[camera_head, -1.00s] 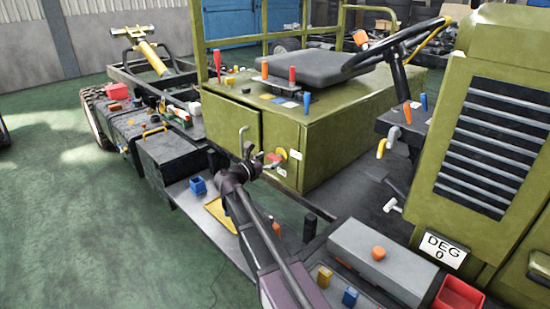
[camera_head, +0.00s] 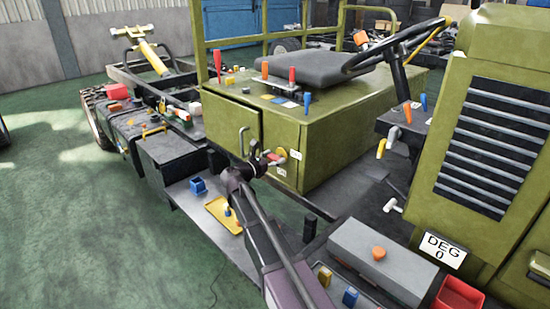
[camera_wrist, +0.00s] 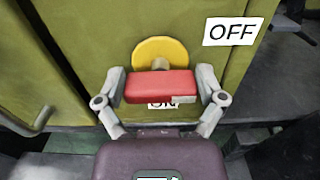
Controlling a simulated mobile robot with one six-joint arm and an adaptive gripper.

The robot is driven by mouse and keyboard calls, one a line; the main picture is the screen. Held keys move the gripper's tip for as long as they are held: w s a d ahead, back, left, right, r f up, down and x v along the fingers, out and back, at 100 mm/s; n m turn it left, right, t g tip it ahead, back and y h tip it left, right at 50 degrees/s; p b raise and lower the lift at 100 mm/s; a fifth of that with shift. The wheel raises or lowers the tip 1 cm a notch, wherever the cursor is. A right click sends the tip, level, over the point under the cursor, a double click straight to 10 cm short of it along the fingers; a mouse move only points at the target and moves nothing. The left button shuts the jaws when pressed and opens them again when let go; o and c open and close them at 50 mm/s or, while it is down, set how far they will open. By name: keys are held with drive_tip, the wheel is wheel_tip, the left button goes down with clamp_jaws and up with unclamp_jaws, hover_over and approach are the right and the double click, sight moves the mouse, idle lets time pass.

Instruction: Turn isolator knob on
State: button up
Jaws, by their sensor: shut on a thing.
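The isolator knob has a red bar handle on a yellow round plate (camera_wrist: 160,52) fixed to the green cabinet panel. In the wrist view the red handle (camera_wrist: 158,87) lies level across the picture. My gripper (camera_wrist: 163,86) has one finger at each end of the red handle and is shut on it. The OFF label (camera_wrist: 232,31) is at the upper right of the knob. The ON label (camera_wrist: 162,104) is just below the handle and partly hidden by it. In the head view my gripper (camera_head: 266,158) is at the red handle (camera_head: 275,158) on the cabinet's corner.
A cabinet door (camera_head: 232,124) with a bar handle stands beside the knob, slightly ajar. A grey box (camera_head: 382,258) with an orange button sits at the front right.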

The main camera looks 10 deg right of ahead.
drive_tip(key=shift+m, duration=0.5)
drive_tip(key=m, duration=0.3)
drive_tip(key=shift+m, duration=0.3)
drive_tip(key=m, duration=0.4)
drive_tip(key=shift+s+f, duration=0.15)
drive_tip(key=m, duration=0.5)
drive_tip(key=shift+f+b, duration=0.1)
drive_tip(key=shift+b, duration=0.2)
drive_tip(key=m, duration=0.4)
drive_tip(key=shift+f, duration=0.15)
drive_tip(key=shift+m, duration=0.3)
drive_tip(key=o, duration=0.8)
drive_tip(key=shift+s, duration=0.1)
drive_tip(key=shift+d, duration=0.1)
